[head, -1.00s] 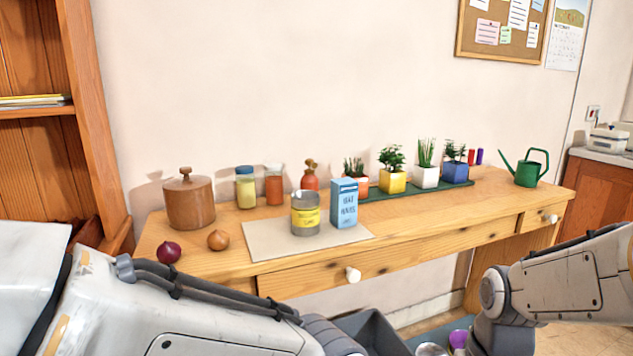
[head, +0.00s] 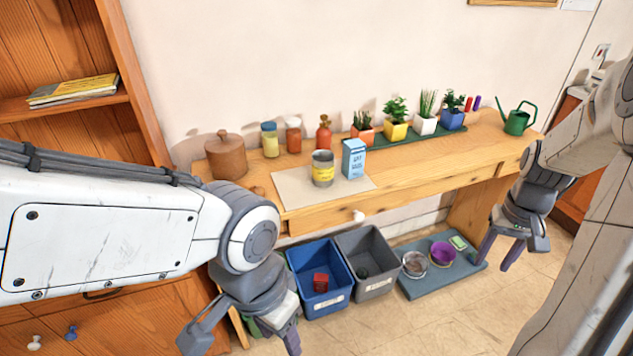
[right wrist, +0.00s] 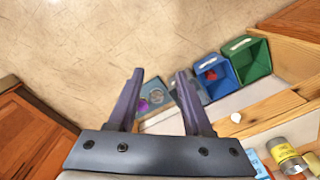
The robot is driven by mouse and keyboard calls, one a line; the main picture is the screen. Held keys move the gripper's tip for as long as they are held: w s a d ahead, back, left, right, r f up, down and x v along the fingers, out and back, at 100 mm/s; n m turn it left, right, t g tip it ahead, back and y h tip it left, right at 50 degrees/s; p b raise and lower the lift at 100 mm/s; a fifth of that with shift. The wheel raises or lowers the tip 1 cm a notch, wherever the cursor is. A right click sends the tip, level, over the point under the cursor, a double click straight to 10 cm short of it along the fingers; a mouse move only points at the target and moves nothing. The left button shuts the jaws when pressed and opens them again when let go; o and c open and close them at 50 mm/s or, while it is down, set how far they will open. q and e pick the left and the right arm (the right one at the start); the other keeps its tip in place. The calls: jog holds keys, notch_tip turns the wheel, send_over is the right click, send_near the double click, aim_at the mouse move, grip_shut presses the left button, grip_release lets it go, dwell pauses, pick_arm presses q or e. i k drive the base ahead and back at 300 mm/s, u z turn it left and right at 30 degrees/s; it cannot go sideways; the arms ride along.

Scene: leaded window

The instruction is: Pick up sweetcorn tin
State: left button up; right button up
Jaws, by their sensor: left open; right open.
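The sweetcorn tin (head: 322,168), grey with a yellow label, stands upright on a beige mat (head: 290,189) on the wooden table. A blue carton (head: 353,158) stands close to its right. The tin also shows at the lower right of the right wrist view (right wrist: 287,157). My left gripper (head: 240,340) is open and empty, low in front of the table and left of the bins. My right gripper (head: 497,250) is open and empty, low in front of the table's right end.
A brown lidded pot (head: 226,157), jars and a red bottle (head: 324,133) stand behind and left of the tin. Potted plants sit on a green tray (head: 385,140). A watering can (head: 517,121) stands at the right end. Blue (head: 319,279) and grey bins (head: 368,262) are on the floor below.

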aim_at(322, 160)
jog(key=u, duration=0.05)
jog(key=k, duration=0.2)
jog(key=u, duration=0.65)
jog(key=i, duration=1.5)
jog(key=z, duration=0.2)
